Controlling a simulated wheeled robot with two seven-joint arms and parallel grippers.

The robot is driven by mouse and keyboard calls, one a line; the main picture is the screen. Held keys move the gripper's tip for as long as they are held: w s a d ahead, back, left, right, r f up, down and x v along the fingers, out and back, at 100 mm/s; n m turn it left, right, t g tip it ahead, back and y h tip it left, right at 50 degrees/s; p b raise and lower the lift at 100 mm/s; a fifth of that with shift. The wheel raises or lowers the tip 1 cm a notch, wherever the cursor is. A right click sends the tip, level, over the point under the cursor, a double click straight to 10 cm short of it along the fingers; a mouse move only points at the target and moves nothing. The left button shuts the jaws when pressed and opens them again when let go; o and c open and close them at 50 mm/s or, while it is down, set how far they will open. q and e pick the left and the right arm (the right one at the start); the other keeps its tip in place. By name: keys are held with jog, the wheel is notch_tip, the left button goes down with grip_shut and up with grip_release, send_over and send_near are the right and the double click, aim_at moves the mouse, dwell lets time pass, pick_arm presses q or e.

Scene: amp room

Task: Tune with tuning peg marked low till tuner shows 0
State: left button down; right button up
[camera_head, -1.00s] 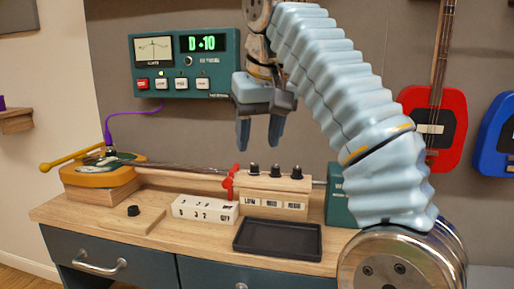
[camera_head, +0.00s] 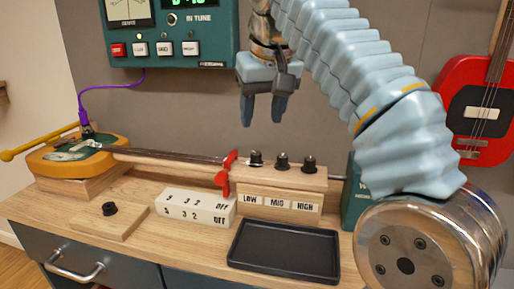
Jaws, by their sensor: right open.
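The tuning pegs stand in a row on a wooden block (camera_head: 280,181) labelled LOW, MID and HIGH. The black LOW peg (camera_head: 256,158) is at the left end, above its label. The tuner (camera_head: 170,35) is a teal wall box with a needle dial and a green display, cut off by the top edge; its reading is not fully legible. My right gripper (camera_head: 263,108) points down, open and empty, above the LOW peg and apart from it. My left gripper is not in view.
A yellow stringed instrument (camera_head: 75,157) lies on the bench at left, with a purple cable. A red clamp (camera_head: 226,174) stands left of the pegs. A white switch block (camera_head: 195,207) and an empty black tray (camera_head: 285,250) are in front. A red guitar (camera_head: 480,110) hangs at right.

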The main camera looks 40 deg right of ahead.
aim_at(256, 153)
jog(key=x, duration=1)
grip_shut()
jog(key=shift+s+n+y, duration=0.1)
jog(key=shift+n+y, duration=0.5)
jog(key=shift+n, duration=1)
grip_release()
jog(key=v, duration=1.3)
jog(key=shift+s+r, duration=0.25)
